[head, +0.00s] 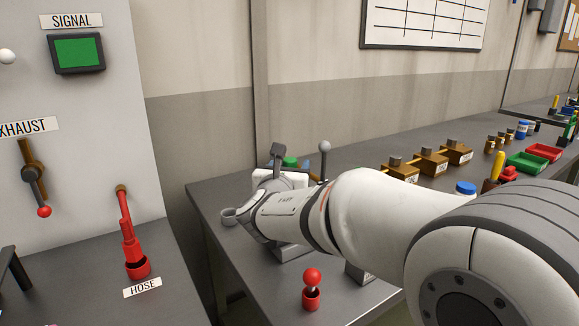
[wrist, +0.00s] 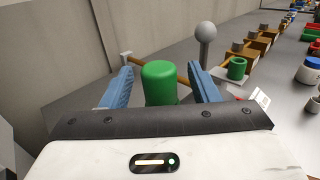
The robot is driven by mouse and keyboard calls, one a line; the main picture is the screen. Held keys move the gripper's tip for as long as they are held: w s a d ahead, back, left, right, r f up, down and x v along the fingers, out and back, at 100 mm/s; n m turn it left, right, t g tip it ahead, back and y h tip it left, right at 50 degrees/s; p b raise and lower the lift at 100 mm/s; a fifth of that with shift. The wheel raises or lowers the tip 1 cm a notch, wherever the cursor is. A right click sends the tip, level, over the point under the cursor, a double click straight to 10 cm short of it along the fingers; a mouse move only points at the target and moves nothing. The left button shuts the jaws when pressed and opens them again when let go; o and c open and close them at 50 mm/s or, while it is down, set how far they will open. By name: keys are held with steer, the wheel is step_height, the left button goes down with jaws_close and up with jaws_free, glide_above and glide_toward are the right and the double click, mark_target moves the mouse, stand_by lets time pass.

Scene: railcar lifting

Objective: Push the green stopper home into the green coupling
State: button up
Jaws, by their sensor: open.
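A green rounded cylinder, apparently the stopper (wrist: 160,82), stands between the two blue fingers of my gripper (wrist: 160,85) in the wrist view. A small gap shows on each side of it, and my gripper is open. The stopper's top also shows in the head view (head: 290,161), between the fingertips of my gripper (head: 289,166). The stopper's lower end is hidden behind my gripper body.
A lever with a grey ball (head: 324,147) stands just right of my gripper. Brown blocks (head: 430,162) and red and green trays (head: 527,162) line the bench.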

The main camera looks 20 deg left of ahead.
steer(key=s, duration=0.7)
steer(key=shift+s+d, duration=0.25)
steer(key=shift+s, duration=0.15)
steer(key=s+d+f+m+g+h+p, duration=0.25)
steer(key=d+m, duration=0.35)
steer(key=d, duration=0.4)
steer(key=s+d+f+m+g+h+p, duration=0.15)
steer(key=d+m+g, duration=0.25)
steer(key=d+m, duration=0.45)
steer(key=s+d+f+m+g+h+p, duration=0.1)
steer(key=d+m+g+h+p, duration=0.2)
steer(key=d, duration=0.8)
steer(key=s+d+f+m+g+y+p, duration=0.1)
steer(key=s+d+m+g+y+p, duration=0.1)
steer(key=s+m, duration=0.5)
steer(key=s+d+f+m+g+y+p, duration=0.1)
steer(key=s+d+m+g+y+p, duration=0.1)
steer(key=s+m, duration=0.6)
steer(key=shift+s+d+f+m+g+y, duration=0.2)
steer(key=shift+d+m+g+y, duration=0.55)
steer(key=shift+m, duration=1.4)
steer(key=shift+a, duration=0.25)
